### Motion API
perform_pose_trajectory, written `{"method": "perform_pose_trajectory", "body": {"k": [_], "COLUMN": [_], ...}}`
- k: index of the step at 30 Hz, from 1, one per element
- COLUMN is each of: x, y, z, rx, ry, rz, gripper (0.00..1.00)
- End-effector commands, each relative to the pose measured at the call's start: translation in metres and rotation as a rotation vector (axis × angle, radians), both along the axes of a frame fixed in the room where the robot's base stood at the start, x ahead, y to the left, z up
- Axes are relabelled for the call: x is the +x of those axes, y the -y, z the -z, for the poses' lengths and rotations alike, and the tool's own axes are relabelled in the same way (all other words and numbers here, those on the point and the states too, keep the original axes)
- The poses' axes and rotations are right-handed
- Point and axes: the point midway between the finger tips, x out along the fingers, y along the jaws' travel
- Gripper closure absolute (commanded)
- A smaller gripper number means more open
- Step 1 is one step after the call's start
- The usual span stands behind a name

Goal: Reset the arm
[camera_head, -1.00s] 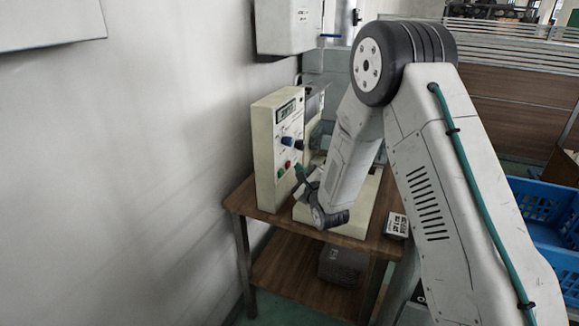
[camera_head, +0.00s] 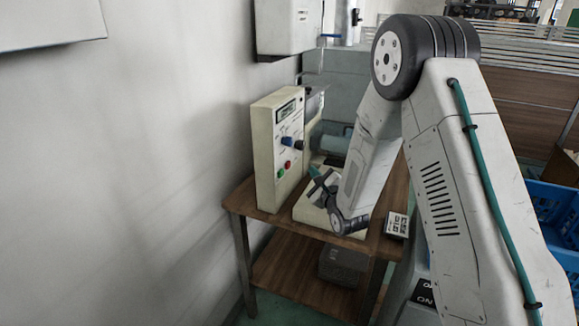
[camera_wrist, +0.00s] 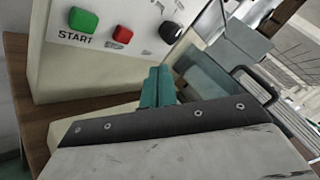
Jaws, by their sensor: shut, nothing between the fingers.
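My gripper (camera_head: 315,172) is in front of a cream control panel (camera_head: 264,160) on a wooden table, apart from its face as far as the head view shows. In the wrist view my gripper's teal fingers (camera_wrist: 157,86) are together with nothing between them. The panel's green START button (camera_wrist: 82,20), red button (camera_wrist: 122,35) and dark knob (camera_wrist: 171,31) show above the fingers. In the head view the green button (camera_head: 280,173), red button (camera_head: 287,165) and blue knob (camera_head: 286,141) are on the panel's face.
The wooden table (camera_head: 240,198) stands by the white wall (camera_head: 120,180). A small labelled box (camera_head: 397,224) lies at its right front. A teal cylindrical machine (camera_head: 332,140) sits behind my arm. A white wall box (camera_head: 288,27) hangs above, and blue crates (camera_head: 556,205) stand at the right.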

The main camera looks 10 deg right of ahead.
Motion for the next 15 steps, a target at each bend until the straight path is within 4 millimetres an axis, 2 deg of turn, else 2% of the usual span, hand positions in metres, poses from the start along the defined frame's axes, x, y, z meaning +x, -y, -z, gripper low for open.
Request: {"method": "perform_pose_trajectory", "body": {"k": [11, 15], "x": [0.000, 0.001], "y": [0.000, 0.001], "z": [-0.001, -0.013], "rx": [-0.003, -0.083], "ry": [-0.001, -0.032], "rz": [0.000, 0.011], "gripper": [1.00, 1.00]}}
